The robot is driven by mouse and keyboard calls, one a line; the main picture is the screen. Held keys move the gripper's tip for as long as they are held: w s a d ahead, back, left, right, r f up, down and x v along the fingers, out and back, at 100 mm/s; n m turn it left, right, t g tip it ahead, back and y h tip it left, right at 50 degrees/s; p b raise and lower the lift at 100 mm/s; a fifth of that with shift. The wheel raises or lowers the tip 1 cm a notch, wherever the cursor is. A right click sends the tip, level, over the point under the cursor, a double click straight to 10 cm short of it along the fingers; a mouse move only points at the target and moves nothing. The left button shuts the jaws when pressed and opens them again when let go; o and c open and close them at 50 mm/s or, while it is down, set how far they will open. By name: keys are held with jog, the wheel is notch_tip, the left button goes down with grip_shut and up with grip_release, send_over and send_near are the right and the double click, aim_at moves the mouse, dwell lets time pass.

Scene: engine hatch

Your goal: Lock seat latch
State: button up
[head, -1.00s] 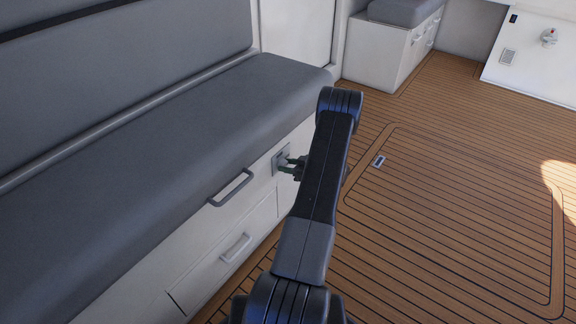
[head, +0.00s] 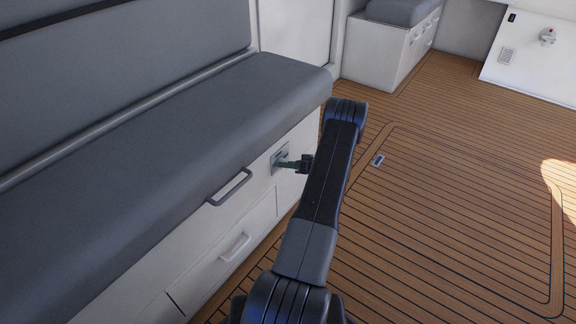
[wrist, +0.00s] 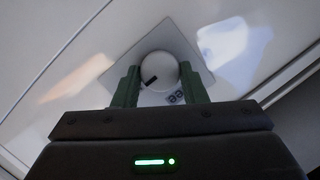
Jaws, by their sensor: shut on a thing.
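The seat latch is a round pale knob (wrist: 160,72) with a dark mark, on a square plate (wrist: 117,70) in the wrist view. The plate (head: 277,158) also shows on the white front of the seat base in the head view, near its far end. My gripper (wrist: 160,82) has its two green fingers on either side of the knob and is shut on it. In the head view my gripper (head: 283,162) reaches the plate from the right. The knob is hidden there by the fingers. Part of a label shows below the knob in the wrist view.
The grey seat cushion (head: 190,115) overhangs the white base. A handle (head: 230,188) and a drawer with its own handle (head: 236,247) are left of the latch. The teak floor (head: 440,200) is clear, with a hatch outline and a small flush pull (head: 377,160).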

dwell(0.3)
jog(key=o, duration=1)
jog(key=shift+c, duration=0.2)
jog(key=p+v, duration=0.2)
jog(key=v, duration=1.1)
jog(key=shift+d+p, duration=0.4)
jog(key=shift+s, duration=0.1)
jog(key=b+x, duration=0.2)
jog(key=x, duration=1.1)
jog(key=shift+a+b, duration=0.35)
jog(key=shift+a, duration=0.05)
